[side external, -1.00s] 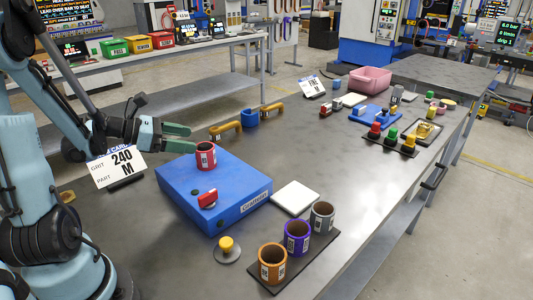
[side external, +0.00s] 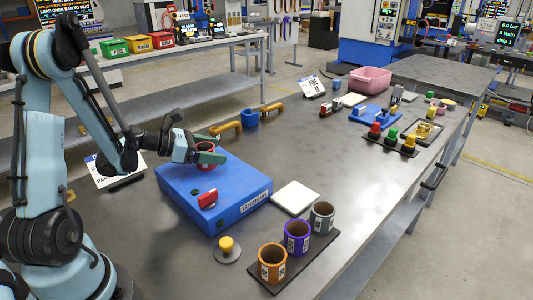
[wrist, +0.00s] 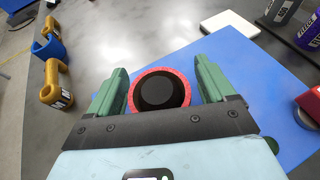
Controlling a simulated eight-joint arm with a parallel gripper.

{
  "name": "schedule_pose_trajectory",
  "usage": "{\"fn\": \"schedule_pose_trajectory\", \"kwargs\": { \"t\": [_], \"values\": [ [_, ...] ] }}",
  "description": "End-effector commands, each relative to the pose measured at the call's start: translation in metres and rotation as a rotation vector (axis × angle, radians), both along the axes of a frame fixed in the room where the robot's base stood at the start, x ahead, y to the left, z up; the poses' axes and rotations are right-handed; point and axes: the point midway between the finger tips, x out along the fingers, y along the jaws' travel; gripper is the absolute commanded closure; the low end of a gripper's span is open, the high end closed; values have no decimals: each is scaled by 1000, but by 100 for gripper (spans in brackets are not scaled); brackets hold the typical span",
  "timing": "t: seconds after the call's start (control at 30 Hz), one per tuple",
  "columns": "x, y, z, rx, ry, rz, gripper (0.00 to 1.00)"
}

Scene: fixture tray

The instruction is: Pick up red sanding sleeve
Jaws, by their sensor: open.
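The red sanding sleeve (side external: 206,163) stands upright on the blue box (side external: 238,208) in the side view, partly hidden behind my gripper (side external: 212,148). In the wrist view the sleeve's red rim (wrist: 160,71) shows from above, with a dark hollow inside. My gripper's two green fingers (wrist: 159,88) are open, one on each side of the sleeve. A small gap shows between each finger and the sleeve. I cannot tell exactly how far down the fingers reach along it.
A red switch (side external: 208,198) sits on the box near its front. Orange (side external: 272,263), purple (side external: 297,237) and grey (side external: 321,216) sleeves stand on a dark strip to the right. A white pad (side external: 295,198) lies beside the box.

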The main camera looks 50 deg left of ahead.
Motion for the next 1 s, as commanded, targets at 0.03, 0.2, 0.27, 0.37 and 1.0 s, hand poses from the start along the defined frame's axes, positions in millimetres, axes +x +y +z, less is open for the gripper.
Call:
{"fn": "schedule_pose_trajectory", "kwargs": {
  "t": [0.03, 0.2, 0.27, 0.37, 1.0],
  "values": [
    [0, 0, 0, 0, 0, 0, 17],
    [0, 0, 0, 0, 0, 0, 28],
    [0, 0, 0, 0, 0, 1, 37],
    [0, 0, 0, 0, 0, 1, 52],
    [0, 0, 11, 0, 0, 0, 72]
  ]
}}
